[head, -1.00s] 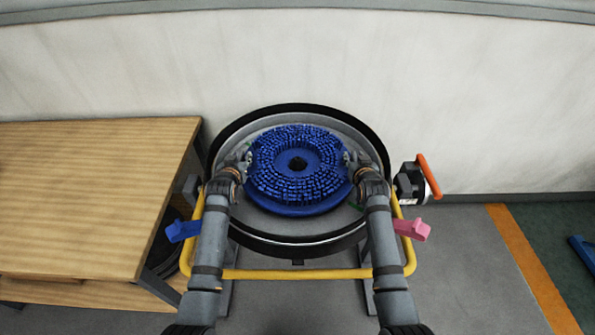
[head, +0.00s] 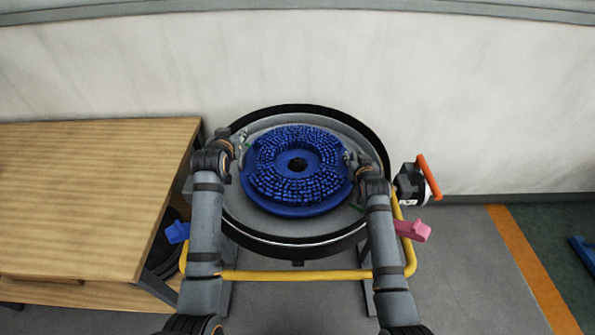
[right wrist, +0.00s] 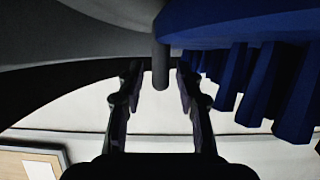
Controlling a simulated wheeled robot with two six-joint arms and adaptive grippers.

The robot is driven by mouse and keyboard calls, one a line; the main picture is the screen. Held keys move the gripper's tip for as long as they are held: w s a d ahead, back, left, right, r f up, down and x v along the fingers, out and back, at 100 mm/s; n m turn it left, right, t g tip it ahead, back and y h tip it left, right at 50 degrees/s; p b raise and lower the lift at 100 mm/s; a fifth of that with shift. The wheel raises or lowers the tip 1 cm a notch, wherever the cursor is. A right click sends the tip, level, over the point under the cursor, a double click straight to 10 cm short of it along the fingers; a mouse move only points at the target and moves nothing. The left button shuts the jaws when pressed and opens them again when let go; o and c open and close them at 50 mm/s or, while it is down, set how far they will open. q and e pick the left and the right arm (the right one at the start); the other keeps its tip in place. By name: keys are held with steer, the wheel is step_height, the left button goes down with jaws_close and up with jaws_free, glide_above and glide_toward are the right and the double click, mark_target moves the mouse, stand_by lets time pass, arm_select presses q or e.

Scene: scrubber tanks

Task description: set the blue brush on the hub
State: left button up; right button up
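The blue brush (head: 298,205) is a round disc lying bristles up inside the round tank, with a dark hole at its centre. The hub cannot be made out; the brush covers the tank's middle. My left gripper (head: 242,146) is at the brush's upper left edge; whether it touches, or how far its fingers are apart, is too small to tell. My right gripper (head: 350,159) is at the brush's right edge. In the right wrist view its fingers (right wrist: 158,82) are apart, with a grey peg (right wrist: 160,62) between them and gaps on both sides. The brush's bristles (right wrist: 262,85) are beside them.
The tank (head: 300,246) has a black rim and stands in a yellow tube frame (head: 290,275). A blue lever (head: 178,232) and a pink lever (head: 417,231) stick out at its sides. A wooden table (head: 80,190) is at left, a pale wall behind.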

step_height(320, 180, up, 9)
steer(key=shift+r, duration=0.15)
stand_by(0.4)
